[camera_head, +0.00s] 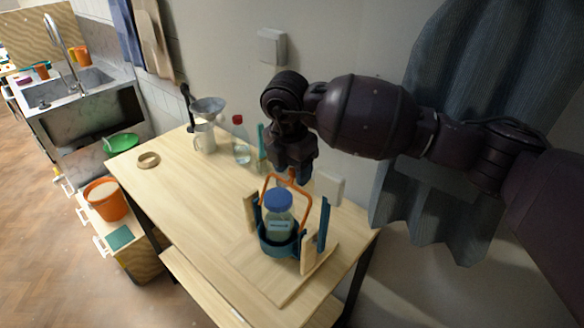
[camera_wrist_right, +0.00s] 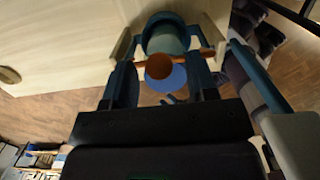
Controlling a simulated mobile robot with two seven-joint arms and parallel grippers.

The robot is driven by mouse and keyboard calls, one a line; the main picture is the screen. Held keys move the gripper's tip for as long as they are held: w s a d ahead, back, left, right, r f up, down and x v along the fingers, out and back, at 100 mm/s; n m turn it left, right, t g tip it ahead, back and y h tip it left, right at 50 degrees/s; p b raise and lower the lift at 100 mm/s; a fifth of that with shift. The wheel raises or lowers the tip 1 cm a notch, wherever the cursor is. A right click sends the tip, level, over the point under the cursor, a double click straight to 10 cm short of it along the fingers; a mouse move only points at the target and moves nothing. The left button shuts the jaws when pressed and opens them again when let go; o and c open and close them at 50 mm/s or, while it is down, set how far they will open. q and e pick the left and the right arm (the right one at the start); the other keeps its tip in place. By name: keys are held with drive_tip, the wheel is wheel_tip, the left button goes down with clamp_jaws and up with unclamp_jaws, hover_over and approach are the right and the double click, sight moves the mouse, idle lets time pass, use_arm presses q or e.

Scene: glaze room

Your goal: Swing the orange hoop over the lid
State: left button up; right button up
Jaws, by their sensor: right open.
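A jar with a blue lid (camera_head: 278,198) stands upright in a teal holder (camera_head: 280,249) on a wooden board on the table. The orange hoop (camera_head: 306,196) rises from the holder's sides and stands above and behind the lid. My right gripper (camera_head: 291,175) points down at the top of the hoop. In the right wrist view its two fingers (camera_wrist_right: 162,86) are apart. The orange hoop with its round knob (camera_wrist_right: 158,67) crosses the view near the fingertips, and the blue lid (camera_wrist_right: 172,80) shows between the fingers. Whether a finger touches the hoop cannot be told. My left gripper is out of view.
Upright wooden and blue pieces flank the holder. A red-capped bottle (camera_head: 240,140), a white jug (camera_head: 204,138) and a funnel stand at the table's back. A wooden ring (camera_head: 147,160) lies at the far left. The table's left-middle is clear. A wall and curtain (camera_head: 440,190) are close on the right.

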wheel_tip(320, 180, up, 11)
drive_tip(key=b, duration=0.1)
drive_tip(key=shift+s+a, duration=0.4)
drive_tip(key=shift+f, duration=0.1)
wheel_tip(320, 180, up, 4)
drive_tip(key=w+d+t+h, duration=0.1)
drive_tip(key=d+h, duration=0.1)
drive_tip(key=n+g+y, duration=0.2)
drive_tip(key=y, duration=0.1)
hover_over(288, 184)
drive_tip(key=d, duration=0.1)
drive_tip(key=shift+f, duration=2.35)
drive_tip(key=f, duration=0.7)
drive_tip(key=w+f+p, duration=0.1)
drive_tip(key=f, duration=0.2)
drive_tip(key=shift+d+f, duration=0.2)
drive_tip(key=shift+c, duration=0.5)
clamp_jaws()
